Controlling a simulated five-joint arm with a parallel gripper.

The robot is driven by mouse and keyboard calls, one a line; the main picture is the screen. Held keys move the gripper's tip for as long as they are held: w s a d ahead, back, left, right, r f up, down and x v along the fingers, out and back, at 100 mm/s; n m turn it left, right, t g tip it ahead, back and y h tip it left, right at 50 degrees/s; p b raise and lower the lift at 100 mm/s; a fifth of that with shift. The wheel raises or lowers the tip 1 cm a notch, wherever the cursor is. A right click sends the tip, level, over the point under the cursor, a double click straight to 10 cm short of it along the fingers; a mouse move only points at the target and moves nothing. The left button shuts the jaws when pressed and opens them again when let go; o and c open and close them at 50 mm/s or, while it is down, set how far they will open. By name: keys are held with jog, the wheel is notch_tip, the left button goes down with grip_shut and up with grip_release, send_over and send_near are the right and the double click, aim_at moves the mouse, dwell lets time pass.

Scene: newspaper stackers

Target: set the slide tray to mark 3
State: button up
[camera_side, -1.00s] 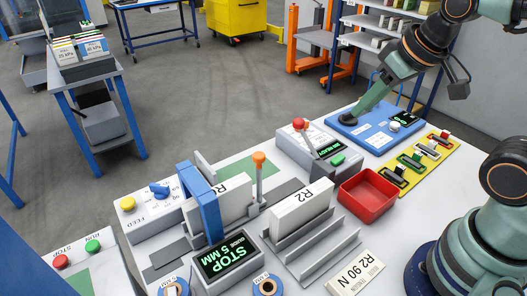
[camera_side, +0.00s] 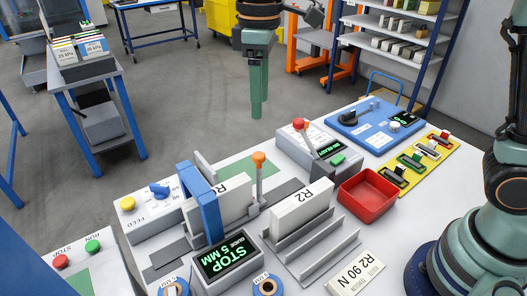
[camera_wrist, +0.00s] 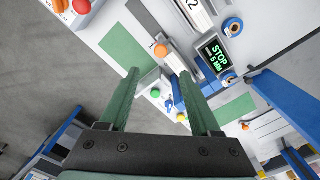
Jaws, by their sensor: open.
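My gripper (camera_side: 258,112) hangs pointing down, high above the bench's back left part in the side view. In the wrist view my gripper (camera_wrist: 160,82) is open, its two green fingers apart with nothing between them. An upright lever with an orange knob (camera_side: 259,158) stands in a dark slot; the knob also shows in the wrist view (camera_wrist: 161,50), ahead of the fingers. Beside it is a blue upright frame (camera_side: 208,208) with a white block marked R in it. A screen (camera_side: 226,258) reads STOP and 5 MM. I cannot tell which part is the slide tray; no mark 3 is legible.
A white block marked R2 (camera_side: 301,207) stands in a grey rack. A red bin (camera_side: 368,194) is to its right. A grey box with a red-knobbed lever (camera_side: 299,125) stands behind. A blue panel (camera_side: 374,125) and a yellow strip (camera_side: 437,147) lie at the back right.

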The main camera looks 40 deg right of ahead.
aim_at(258, 155)
notch_tip(258, 155, down, 12)
jog(key=shift+a+f, duration=0.15)
dwell(0.5)
grip_shut()
dwell(1.3)
